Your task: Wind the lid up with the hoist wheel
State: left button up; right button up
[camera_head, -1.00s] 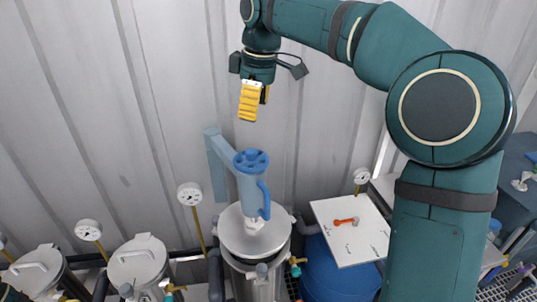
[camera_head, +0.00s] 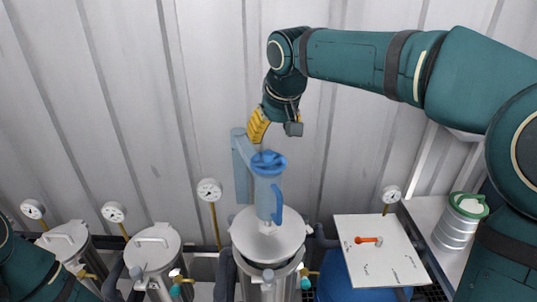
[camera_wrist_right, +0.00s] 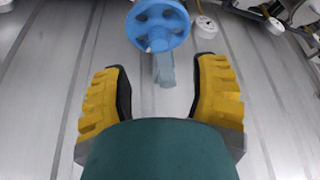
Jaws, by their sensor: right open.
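The blue spoked hoist wheel (camera_head: 268,162) sits on top of a pale blue hoist post with a blue handle (camera_head: 277,203) on its side. My right gripper (camera_head: 258,136) is open and empty, tilted, just above and behind the wheel. In the right wrist view the wheel (camera_wrist_right: 158,26) lies ahead of the open yellow fingers (camera_wrist_right: 161,68), not between them. My left arm shows at the lower left; its gripper is out of view.
Two more lidded vessels (camera_head: 153,248) stand to the left with gauges (camera_head: 209,190) on stems. A white board (camera_head: 375,262) with an orange-handled tool (camera_head: 368,240) lies to the right, and a green-rimmed canister (camera_head: 460,225) beyond. A corrugated wall closes the back.

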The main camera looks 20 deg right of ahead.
aim_at(268, 152)
jog(key=x, duration=0.8)
grip_shut()
